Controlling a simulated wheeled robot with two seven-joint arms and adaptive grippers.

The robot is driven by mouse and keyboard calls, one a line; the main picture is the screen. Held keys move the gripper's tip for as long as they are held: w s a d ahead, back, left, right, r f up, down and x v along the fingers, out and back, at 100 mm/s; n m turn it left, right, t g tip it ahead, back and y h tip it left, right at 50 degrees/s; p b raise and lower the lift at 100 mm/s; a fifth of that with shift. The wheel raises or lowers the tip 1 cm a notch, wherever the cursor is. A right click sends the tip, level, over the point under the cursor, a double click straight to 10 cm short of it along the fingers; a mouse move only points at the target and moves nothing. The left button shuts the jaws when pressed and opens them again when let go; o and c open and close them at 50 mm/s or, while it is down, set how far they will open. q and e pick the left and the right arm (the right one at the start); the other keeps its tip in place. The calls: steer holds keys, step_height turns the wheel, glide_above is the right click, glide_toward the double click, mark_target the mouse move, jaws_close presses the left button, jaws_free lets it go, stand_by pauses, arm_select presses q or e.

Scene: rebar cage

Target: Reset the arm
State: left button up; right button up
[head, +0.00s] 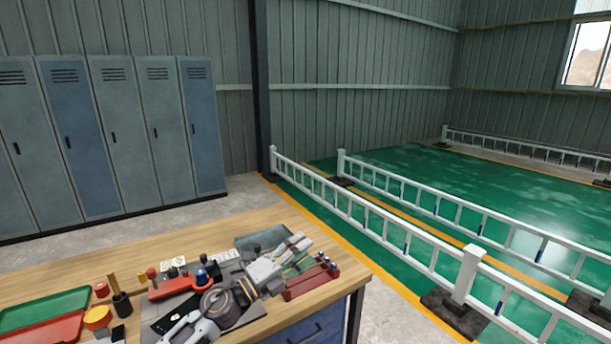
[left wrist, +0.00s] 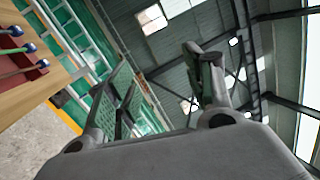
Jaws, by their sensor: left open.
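My left arm reaches over the workbench from the bottom of the head view. My left gripper (head: 302,250) is near the bench's right end, close beside the red rack in the picture. In the left wrist view its two fingers (left wrist: 165,80) stand apart with nothing between them. The wrist camera looks tilted, past the fingers toward the wall and roof beams. My right gripper is not in view.
The wooden workbench (head: 215,237) holds a red rack (head: 312,281), a grey tray (head: 262,238), green (head: 45,308) and red trays (head: 45,330), and small tools. Lockers (head: 85,140) stand behind it. White railings (head: 400,236) border the green floor at right.

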arm_select(q)
steer(key=s+a+f+n+t+y, duration=0.1)
steer(key=s+a+f+n+y, duration=0.1)
steer(key=a+f+n+y, duration=0.6)
steer(key=s+a+f+n+t+y, duration=0.25)
steer(key=a+f+n+y, duration=0.25)
steer(key=a+n+y, duration=0.7)
steer(key=s+f+n+g+h, duration=0.1)
steer(key=s+f+n+g, duration=0.3)
steer(key=s, duration=0.4)
steer(key=s+a+f+n+g+h, duration=0.1)
steer(key=s+f+g+h, duration=0.1)
steer(key=s+f+g, duration=0.5)
steer(key=s+f+n+g+h, duration=0.1)
steer(key=s+f+n, duration=0.25)
steer(key=s, duration=0.65)
step_height(320, 180, down, 34)
steer(key=s+a+g, duration=0.1)
steer(key=s+g, duration=0.1)
steer(key=s+a+f, duration=0.3)
steer(key=s+f, duration=0.6)
steer(key=s, duration=0.2)
steer(key=s+a+f, duration=0.3)
steer(key=s+f, duration=0.7)
steer(key=shift+s+m+g+y, duration=0.3)
steer(key=shift+s+m+g, duration=0.05)
steer(key=shift+m, duration=0.1)
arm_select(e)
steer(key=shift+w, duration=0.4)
